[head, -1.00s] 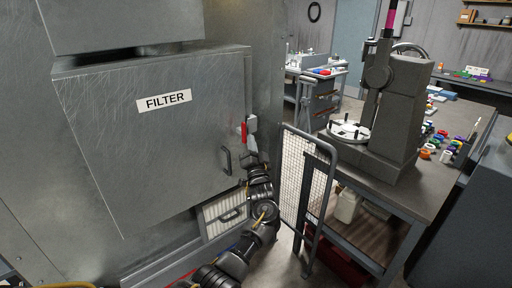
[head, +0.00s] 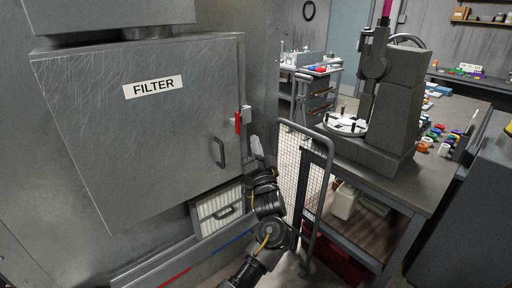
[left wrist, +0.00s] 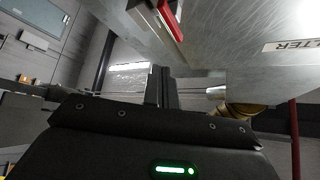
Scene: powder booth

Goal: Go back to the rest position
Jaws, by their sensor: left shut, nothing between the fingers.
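My left gripper (head: 254,142) is shut and empty. In the head view it stands just right of the filter door's edge, below and right of the red latch (head: 238,123). In the left wrist view its fingers (left wrist: 161,86) are together, and the red latch (left wrist: 171,18) shows above them, apart from them. The grey filter door (head: 150,125) bears a FILTER label and a dark handle (head: 218,152), and looks closed.
A mesh guard with a tubular frame (head: 328,180) stands close right of my left arm. Behind it is a workbench (head: 430,192) with a grey press (head: 392,110) and small coloured items. A louvred panel (head: 217,210) is below the door.

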